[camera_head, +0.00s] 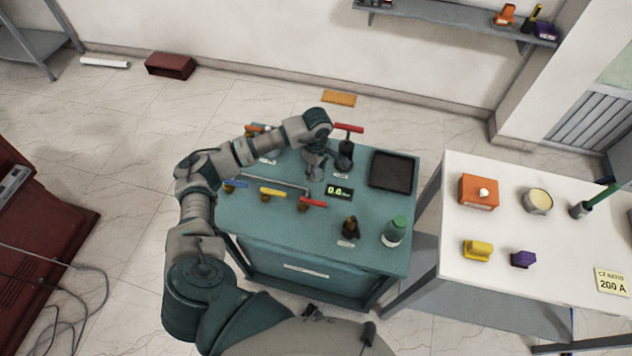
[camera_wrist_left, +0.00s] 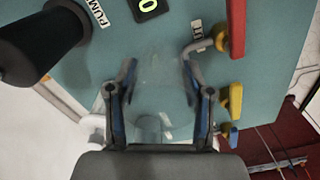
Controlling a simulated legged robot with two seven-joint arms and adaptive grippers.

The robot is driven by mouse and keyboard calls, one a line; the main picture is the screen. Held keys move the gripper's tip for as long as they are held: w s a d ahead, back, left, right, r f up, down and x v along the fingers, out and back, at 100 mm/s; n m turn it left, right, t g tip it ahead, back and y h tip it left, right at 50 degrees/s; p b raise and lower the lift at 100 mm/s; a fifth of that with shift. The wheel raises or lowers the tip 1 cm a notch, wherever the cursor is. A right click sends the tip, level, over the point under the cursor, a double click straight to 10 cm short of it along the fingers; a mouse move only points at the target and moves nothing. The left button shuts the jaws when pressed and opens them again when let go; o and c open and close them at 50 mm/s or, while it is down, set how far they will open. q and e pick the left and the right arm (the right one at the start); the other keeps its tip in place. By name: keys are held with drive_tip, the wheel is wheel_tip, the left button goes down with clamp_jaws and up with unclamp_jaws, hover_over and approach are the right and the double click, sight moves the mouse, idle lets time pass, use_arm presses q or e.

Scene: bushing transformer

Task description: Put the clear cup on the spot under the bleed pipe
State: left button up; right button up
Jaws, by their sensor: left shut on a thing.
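My left gripper (camera_head: 318,168) is over the middle of the teal cart, its fingers pointing down. In the left wrist view, the gripper (camera_wrist_left: 160,78) has its two fingers on either side of a faint, see-through clear cup (camera_wrist_left: 158,122), and is shut on it. The cup's outline is hard to make out. A thin grey pipe, seemingly the bleed pipe (camera_head: 275,181), runs along the cart top just left of the gripper. A bent grey pipe end (camera_wrist_left: 199,46) shows right of the fingers. I cannot make out a marked spot under it. My right gripper is not in view.
Blue, yellow and red valve handles (camera_head: 313,202) line the front left of the cart. A display reading 0.0 (camera_head: 339,193) is beside the gripper. A white table (camera_head: 520,225) is at right.

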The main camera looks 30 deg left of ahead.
sight(316, 186)
use_arm(q)
drive_tip(key=f, duration=0.1)
drive_tip(key=d+f, duration=0.1)
drive_tip(key=shift+f, duration=0.35)
drive_tip(key=f, duration=0.3)
drive_tip(key=shift+a+f, duration=0.1)
drive_tip(key=shift+a, duration=0.1)
drive_tip(key=shift+a+f, duration=0.15)
drive_tip(key=shift+a, duration=0.15)
drive_tip(key=o, duration=1)
drive_tip(key=shift+o, duration=0.7)
drive_tip(key=shift+d, duration=0.2)
drive_tip(key=shift+d, duration=0.1)
